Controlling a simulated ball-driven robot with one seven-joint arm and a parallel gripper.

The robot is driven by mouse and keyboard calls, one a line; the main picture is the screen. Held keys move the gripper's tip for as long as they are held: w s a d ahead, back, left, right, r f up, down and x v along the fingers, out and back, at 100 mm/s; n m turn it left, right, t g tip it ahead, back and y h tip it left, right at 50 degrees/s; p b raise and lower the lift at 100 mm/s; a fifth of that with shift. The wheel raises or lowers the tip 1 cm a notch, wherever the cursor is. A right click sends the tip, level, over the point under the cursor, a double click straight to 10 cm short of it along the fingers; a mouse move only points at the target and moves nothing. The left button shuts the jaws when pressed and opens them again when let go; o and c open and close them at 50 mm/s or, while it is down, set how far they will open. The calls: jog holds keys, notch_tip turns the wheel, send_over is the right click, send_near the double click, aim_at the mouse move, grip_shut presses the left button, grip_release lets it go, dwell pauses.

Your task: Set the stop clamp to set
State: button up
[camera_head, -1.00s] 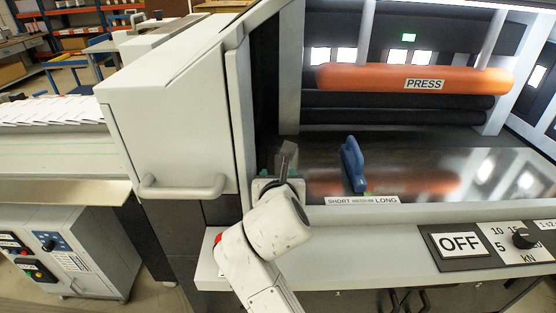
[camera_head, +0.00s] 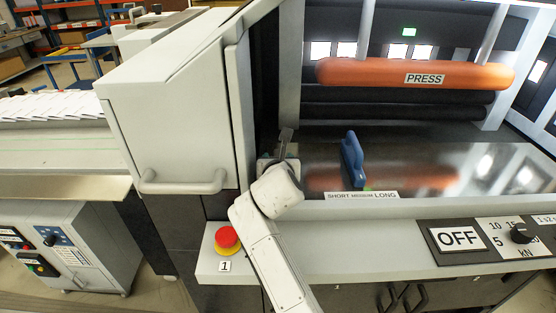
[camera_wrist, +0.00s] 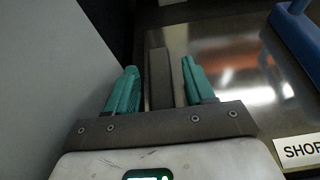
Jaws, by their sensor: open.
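A dark grey lever, which seems to be the stop clamp (camera_head: 286,136), stands at the left end of the press bed, close to the white cabinet. In the wrist view the lever (camera_wrist: 160,80) rises between the two green fingers of my gripper (camera_wrist: 155,88). The fingers are open, with a visible gap on each side of the lever. In the head view my wrist hides most of the gripper and the lever's base. A blue stop (camera_head: 352,160) stands on the bed to the right, by the SHORT MEDIUM LONG label (camera_head: 362,195); it also shows in the wrist view (camera_wrist: 298,32).
The white cabinet (camera_head: 175,110) with a bar handle is close on the left of my gripper. A red button (camera_head: 227,237) sits on the front ledge left of my arm. An orange PRESS bar (camera_head: 415,75) hangs above the bed. The OFF panel (camera_head: 460,239) is at right.

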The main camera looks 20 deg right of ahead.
jog(key=shift+c, duration=0.2)
grip_shut()
jog(key=shift+f, duration=0.1)
jog(key=shift+s+d+m+g+h, duration=0.1)
jog(key=shift+d+m+g+h, duration=0.15)
jog(key=shift+m+g+h, duration=0.4)
jog(key=shift+o, duration=0.2)
grip_release()
jog(key=v, duration=1.1)
jog(key=shift+f, duration=0.25)
